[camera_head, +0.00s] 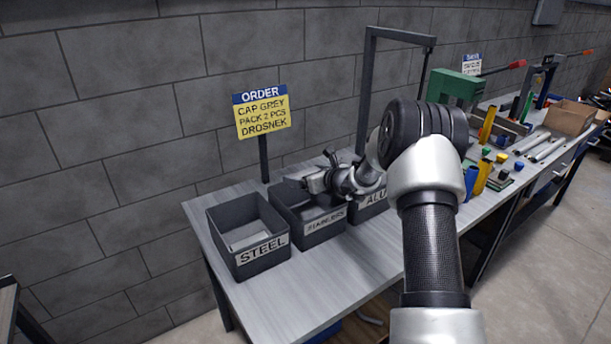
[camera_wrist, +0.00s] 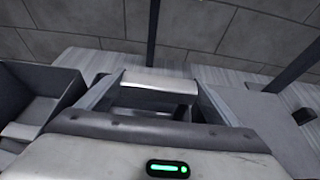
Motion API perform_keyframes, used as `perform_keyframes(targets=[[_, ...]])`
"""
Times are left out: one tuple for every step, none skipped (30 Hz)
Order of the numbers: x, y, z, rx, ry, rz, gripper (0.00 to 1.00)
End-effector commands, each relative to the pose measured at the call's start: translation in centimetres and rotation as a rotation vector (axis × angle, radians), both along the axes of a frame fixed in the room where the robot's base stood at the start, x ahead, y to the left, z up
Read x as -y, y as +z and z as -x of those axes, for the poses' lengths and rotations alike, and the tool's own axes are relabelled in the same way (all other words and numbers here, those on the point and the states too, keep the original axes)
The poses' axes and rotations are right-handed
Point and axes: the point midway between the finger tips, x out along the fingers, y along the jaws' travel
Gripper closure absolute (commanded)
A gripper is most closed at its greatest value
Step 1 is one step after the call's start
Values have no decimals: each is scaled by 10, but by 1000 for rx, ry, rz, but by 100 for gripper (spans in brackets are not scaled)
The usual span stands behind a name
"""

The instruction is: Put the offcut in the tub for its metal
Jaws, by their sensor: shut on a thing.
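My gripper (camera_head: 316,182) is at the middle tub, over its opening near the back rim. In the wrist view a pale metal piece, which looks like the offcut (camera_wrist: 160,82), lies across between the fingers; the gripper is shut on it. In the head view the offcut cannot be made out. Three dark grey tubs stand in a row: the left tub (camera_head: 244,267) is labelled STEEL, the middle tub (camera_head: 311,238) STAINLESS. The right tub (camera_head: 368,204) has a label starting ALU and is partly hidden by my arm. A pale flat piece (camera_head: 250,239) lies in the STEEL tub.
An order sign (camera_head: 262,115) on a post stands behind the tubs. A dark frame (camera_head: 366,95) rises behind my arm. The bench (camera_head: 300,290) is clear in front of the tubs; to the right are a green machine (camera_head: 455,88), coloured cylinders and a cardboard box (camera_head: 570,112).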

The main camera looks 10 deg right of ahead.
Motion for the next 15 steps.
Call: perform_keyframes(targets=[[0, 0, 0, 1, 0, 0, 44], [0, 0, 0, 1, 0, 0, 44], [0, -2, 0, 1, 0, 0, 44], [0, -3, 0, 1, 0, 0, 44], [0, -4, 0, 1, 0, 0, 44], [0, -5, 0, 1, 0, 0, 44], [0, -5, 0, 0, 0, 0, 44], [0, -6, 0, 0, 0, 1, 44], [0, -5, 0, -1, 0, 0, 9], [0, -4, 0, -1, 0, 0, 4], [0, -5, 0, -1, 0, 0, 0], [0, -5, 0, -1, 0, 0, 0], [0, -5, 0, -1, 0, 0, 0], [0, -5, 0, -1, 0, 0, 0], [0, -5, 0, -1, 0, 0, 0]])
